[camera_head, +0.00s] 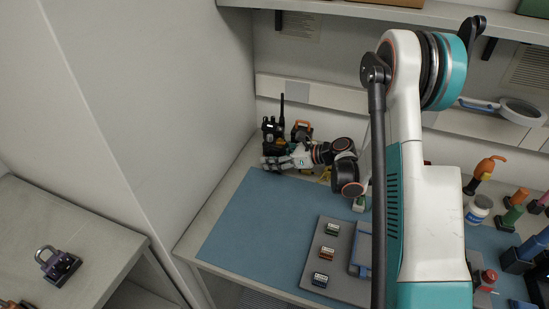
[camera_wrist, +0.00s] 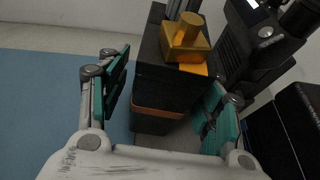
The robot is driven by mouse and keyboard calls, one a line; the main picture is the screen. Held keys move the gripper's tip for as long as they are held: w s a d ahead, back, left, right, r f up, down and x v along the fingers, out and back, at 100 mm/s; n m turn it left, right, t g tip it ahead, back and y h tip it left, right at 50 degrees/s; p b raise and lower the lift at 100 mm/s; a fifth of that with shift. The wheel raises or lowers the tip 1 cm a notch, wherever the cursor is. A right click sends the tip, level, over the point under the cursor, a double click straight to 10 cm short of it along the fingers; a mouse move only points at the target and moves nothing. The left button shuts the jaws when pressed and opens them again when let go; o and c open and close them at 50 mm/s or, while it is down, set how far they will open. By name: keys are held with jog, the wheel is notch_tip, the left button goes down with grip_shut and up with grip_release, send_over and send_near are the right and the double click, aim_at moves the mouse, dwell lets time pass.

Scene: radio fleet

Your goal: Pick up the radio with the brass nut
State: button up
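In the wrist view a black box-shaped radio (camera_wrist: 165,100) with a brown-orange band stands between my fingers. A brass-coloured nut-like knob (camera_wrist: 186,38) sits on its top. My gripper (camera_wrist: 165,95) is open, with one teal-padded finger on each side of the radio. The left finger looks apart from it; I cannot tell whether the right pad touches. In the head view my gripper (camera_head: 272,164) is low at the back left of the blue mat, and a black radio with a tall antenna (camera_head: 271,132) stands just behind it. The brass nut cannot be made out there.
Another black radio with a small screen (camera_wrist: 258,45) is close behind the right finger, and a dark block (camera_wrist: 298,125) is at far right. An orange-topped item (camera_head: 301,130) stands near the wall. The blue mat (camera_head: 240,225) is clear at left; a grey tray (camera_head: 318,265) lies in front.

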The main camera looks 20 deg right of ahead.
jog(key=c, duration=1.2)
jog(key=shift+c, duration=0.2)
jog(key=shift+o, duration=0.2)
jog(key=shift+r, duration=0.1)
